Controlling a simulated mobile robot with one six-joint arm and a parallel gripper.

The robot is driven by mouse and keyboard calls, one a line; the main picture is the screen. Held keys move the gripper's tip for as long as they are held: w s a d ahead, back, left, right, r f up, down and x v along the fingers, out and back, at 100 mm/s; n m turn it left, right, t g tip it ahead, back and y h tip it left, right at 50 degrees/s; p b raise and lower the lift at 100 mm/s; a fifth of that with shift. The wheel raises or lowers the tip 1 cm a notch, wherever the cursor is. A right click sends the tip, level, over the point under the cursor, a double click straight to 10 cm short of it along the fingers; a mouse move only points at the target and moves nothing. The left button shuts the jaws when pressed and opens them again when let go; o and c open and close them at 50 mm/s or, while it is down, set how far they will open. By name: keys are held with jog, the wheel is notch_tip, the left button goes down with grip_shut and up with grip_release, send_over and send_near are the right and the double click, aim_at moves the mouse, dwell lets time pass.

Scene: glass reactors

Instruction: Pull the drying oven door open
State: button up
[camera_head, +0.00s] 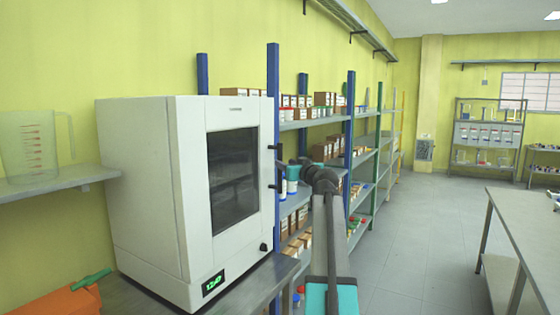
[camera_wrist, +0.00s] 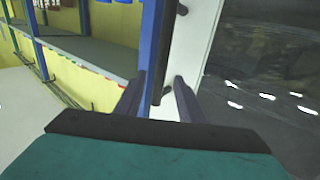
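The drying oven (camera_head: 145,190) is a white box on a bench at the left of the head view. Its door (camera_head: 232,180) has a dark window and looks shut. The door's dark bar handle (camera_wrist: 162,50) runs upright along its right edge. In the head view my gripper (camera_head: 284,164) is at the handle, coming from the right. In the wrist view my gripper (camera_wrist: 158,82) has its two fingers apart, with the lower part of the handle between them. Gaps show on both sides of the bar, so the fingers do not look closed on it.
Shelving with blue posts (camera_head: 273,110) and boxes stands close behind the oven, beside my arm. A grey table (camera_head: 520,225) stands at the right. Open floor (camera_head: 420,230) lies between. A jug (camera_head: 35,145) is on the left shelf.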

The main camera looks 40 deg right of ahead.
jog(key=p+x, duration=0.1)
jog(key=x, duration=0.5)
jog(key=shift+w, duration=0.1)
grip_shut()
jog(key=shift+a, duration=0.2)
